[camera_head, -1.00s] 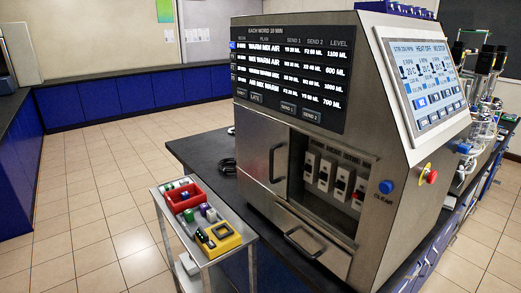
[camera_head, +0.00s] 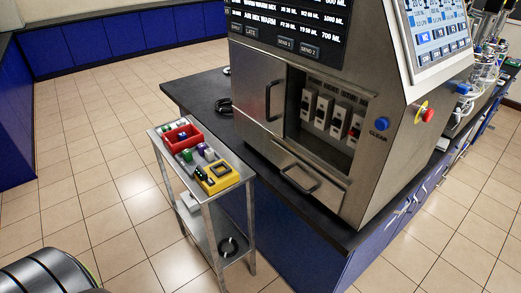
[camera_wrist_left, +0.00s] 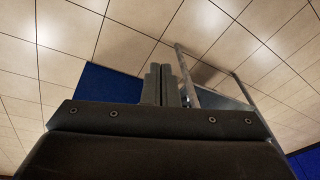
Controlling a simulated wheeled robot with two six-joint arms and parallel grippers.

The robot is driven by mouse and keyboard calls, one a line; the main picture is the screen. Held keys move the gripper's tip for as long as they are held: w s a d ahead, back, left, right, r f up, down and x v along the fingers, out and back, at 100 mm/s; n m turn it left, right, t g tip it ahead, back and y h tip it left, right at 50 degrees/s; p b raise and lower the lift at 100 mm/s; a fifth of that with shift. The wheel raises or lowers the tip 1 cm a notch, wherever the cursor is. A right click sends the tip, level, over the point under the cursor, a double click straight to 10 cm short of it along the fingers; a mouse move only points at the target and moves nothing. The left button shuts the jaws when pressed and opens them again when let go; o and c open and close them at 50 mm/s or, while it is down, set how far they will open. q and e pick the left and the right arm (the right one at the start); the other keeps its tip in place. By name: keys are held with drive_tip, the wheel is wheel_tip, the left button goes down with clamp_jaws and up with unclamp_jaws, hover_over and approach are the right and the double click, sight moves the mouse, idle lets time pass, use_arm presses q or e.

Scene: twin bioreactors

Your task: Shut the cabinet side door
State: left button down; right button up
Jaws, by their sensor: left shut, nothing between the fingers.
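The steel cabinet (camera_head: 375,175) stands on the dark bench top. Its front has a steel door panel (camera_head: 258,85) with a dark vertical handle (camera_head: 272,100) at the left. To the right of the panel the compartment (camera_head: 335,115) is open, showing a row of white-and-black switch modules. Below is a drawer front with a dark handle (camera_head: 300,178). My left gripper (camera_wrist_left: 166,82) shows in the left wrist view, its fingers together and empty, over the tiled floor, apart from the cabinet. My right gripper is not in view.
A steel trolley (camera_head: 206,190) stands left of the bench, carrying a red bin (camera_head: 182,137), a yellow holder (camera_head: 218,178) and small bottles. A red stop button (camera_head: 427,115) and blue button (camera_head: 382,124) are on the cabinet's right. The floor left of the trolley is clear.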

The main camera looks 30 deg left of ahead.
sight(262, 113)
use_arm(q)
drive_tip(key=w+r+n+t, duration=0.15)
drive_tip(key=w+r, duration=0.35)
drive_tip(key=r, duration=0.7)
drive_tip(key=w+r+n+t, duration=0.15)
drive_tip(key=w+r, duration=0.25)
drive_tip(key=r, duration=0.8)
drive_tip(key=w+a+r+n+t+h, duration=0.1)
drive_tip(key=w+a+r+n+t, duration=0.35)
drive_tip(key=w+r, duration=0.5)
drive_tip(key=w+a+r+n+t, duration=0.35)
drive_tip(key=w+r+n, duration=0.3)
drive_tip(key=w, duration=0.55)
drive_tip(key=w+a+r+n+t+h, duration=0.1)
drive_tip(key=w+a+r+n+t, duration=0.3)
drive_tip(key=w+r, duration=0.5)
drive_tip(key=shift+n, duration=0.6)
drive_tip(key=w, duration=0.3)
drive_tip(key=w+d+f, duration=0.1)
drive_tip(key=w, duration=0.7)
drive_tip(key=shift+d+f, duration=0.25)
drive_tip(key=shift+d, duration=0.15)
drive_tip(key=d+p, duration=0.1)
drive_tip(key=s+d+p, duration=0.1)
drive_tip(key=d+r+p, duration=0.1)
drive_tip(key=shift+s+d, duration=0.25)
drive_tip(key=shift+d, duration=0.05)
drive_tip(key=shift+f, duration=0.1)
